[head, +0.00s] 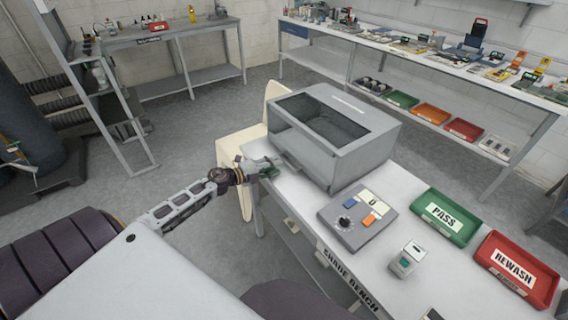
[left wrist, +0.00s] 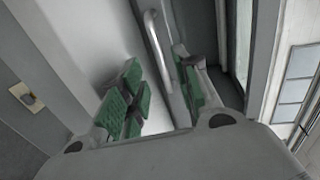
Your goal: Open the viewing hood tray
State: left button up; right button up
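The viewing hood (head: 365,150) is a grey box with a dark window on its sloped top, standing on the shade bench (head: 300,205). Its tray front is on the side facing my left gripper (head: 268,168). In the left wrist view, a pale bar handle (left wrist: 157,45) runs along a grey face. My left gripper (left wrist: 160,75) is open there, with green pads on either side of the handle's lower end. I cannot tell whether the pads touch it. My right gripper is not in view.
A control box with a knob (head: 355,218), a small grey-green device (head: 408,260), a green PASS tray (head: 445,216) and a red REWASH tray (head: 515,270) stand right of the hood on the bench. A cream chair (head: 236,145) stands behind the gripper.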

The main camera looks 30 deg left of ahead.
aim_at(284, 169)
pick_arm(q)
jog(key=shift+x, duration=2.8)
jog(key=shift+c, duration=0.5)
grip_shut()
